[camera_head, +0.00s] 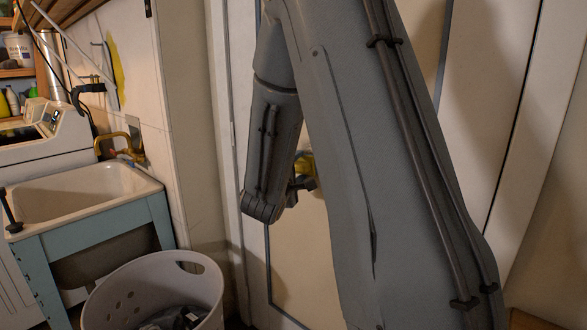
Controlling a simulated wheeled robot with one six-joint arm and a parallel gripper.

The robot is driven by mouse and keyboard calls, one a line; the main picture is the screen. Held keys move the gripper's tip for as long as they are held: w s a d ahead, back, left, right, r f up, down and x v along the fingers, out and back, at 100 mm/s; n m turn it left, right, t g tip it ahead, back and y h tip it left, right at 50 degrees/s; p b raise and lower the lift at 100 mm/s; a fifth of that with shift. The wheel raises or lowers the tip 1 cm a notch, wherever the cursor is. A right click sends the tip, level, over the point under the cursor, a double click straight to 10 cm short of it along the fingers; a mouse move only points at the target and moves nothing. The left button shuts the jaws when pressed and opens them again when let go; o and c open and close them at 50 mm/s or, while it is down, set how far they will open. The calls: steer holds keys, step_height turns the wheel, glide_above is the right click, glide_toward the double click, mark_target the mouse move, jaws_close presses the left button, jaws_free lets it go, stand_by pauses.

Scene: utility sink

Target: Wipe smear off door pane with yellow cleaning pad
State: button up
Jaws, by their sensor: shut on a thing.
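My gripper (302,182) shows only in part, in a narrow gap between my own arm links. It is shut on the yellow cleaning pad (307,163), of which a small patch shows. The pad is in front of the pale door (300,240), and I cannot tell whether it touches the door. My arm covers much of the door and its pane. No smear can be made out on the part that shows.
A utility sink (85,200) on a blue stand is at the left, with a brass tap (122,150) above it. A light laundry basket (150,285) with dark cloth inside stands on the floor near the door. A white appliance (40,135) and shelves are behind the sink.

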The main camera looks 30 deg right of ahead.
mark_target(314, 171)
steer(key=shift+s+d+b, duration=0.25)
steer(key=shift+s+d, duration=0.1)
steer(key=shift+s, duration=0.45)
steer(key=shift+s+d+b, duration=0.2)
steer(key=shift+s+d, duration=0.15)
steer(key=shift+s, duration=0.5)
steer(key=shift+s+d+b, duration=0.25)
steer(key=shift+s+d, duration=0.1)
steer(key=shift+s, duration=0.45)
steer(key=s+d+p, duration=0.2)
steer(key=s, duration=0.5)
steer(key=shift+s+d+r, duration=0.15)
steer(key=shift+d, duration=0.15)
steer(key=shift+s+d+p, duration=0.1)
steer(key=shift+s+p, duration=0.15)
steer(key=shift+p, duration=0.65)
steer(key=shift+s+d+p, duration=0.15)
steer(key=shift+s+p, duration=0.2)
steer(key=shift+p, duration=0.55)
steer(key=shift+s+p, duration=0.15)
steer(key=shift+p, duration=0.2)
steer(key=s+p, duration=0.1)
steer(key=p, duration=0.1)
steer(key=s+d+p, duration=0.1)
steer(key=s+p, duration=0.1)
steer(key=shift+p, duration=0.4)
